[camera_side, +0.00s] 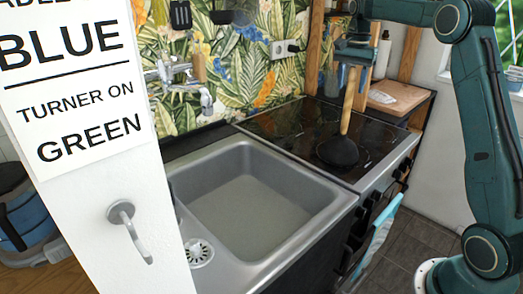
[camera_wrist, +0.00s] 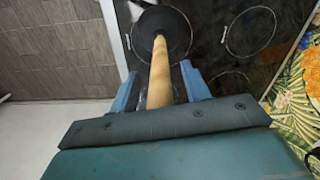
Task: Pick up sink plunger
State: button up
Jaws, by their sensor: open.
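The sink plunger (camera_side: 347,107) has a black cup and a pale wooden handle. It stands cup down on the black cooktop, its handle leaning slightly right in the side view. In the wrist view its cup (camera_wrist: 158,28) is beyond my fingertips. My gripper (camera_side: 355,53) is at the top of the handle. In the wrist view my gripper (camera_wrist: 160,72) is open, with one blue finger on each side of the handle. I cannot tell whether either finger touches it. The very top of the handle is hidden by the gripper.
A metal sink (camera_side: 250,205) lies left of the cooktop (camera_side: 283,125). A wooden board (camera_side: 397,98) and a bottle (camera_side: 382,55) are at the back right. Wooden posts stand behind my gripper. A white panel with a sign (camera_side: 75,95) fills the left.

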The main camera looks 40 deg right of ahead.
jog(key=shift+f, duration=0.15)
jog(key=shift+c, duration=0.5)
grip_shut()
jog(key=shift+r, duration=5)
jog(key=shift+a, duration=0.1)
